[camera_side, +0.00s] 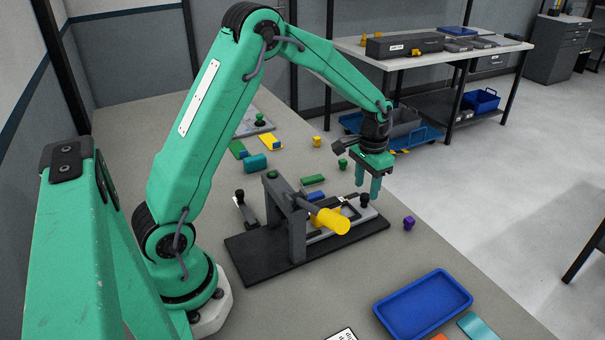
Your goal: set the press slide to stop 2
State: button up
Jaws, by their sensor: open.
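The press stands on a black base plate (262,262) in the middle of the bench. It has a dark grey frame (297,235) and a yellow handle (332,222) that points toward the front right. The light grey slide (318,236) runs under the frame toward the right, with a black knob (364,200) at its right end. The stop marks are too small to read. My gripper (375,190) points down with open, empty fingers, above or just beside the black knob. I cannot tell whether a finger touches it.
A blue tray (425,303) lies at the front right. A purple block (409,223) sits right of the press, and a green piece (342,164) behind it. Several coloured blocks lie behind the press. A second table (440,58) stands at the back right. The bench between press and tray is clear.

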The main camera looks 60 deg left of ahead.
jog(key=shift+f, duration=1.25)
grip_shut()
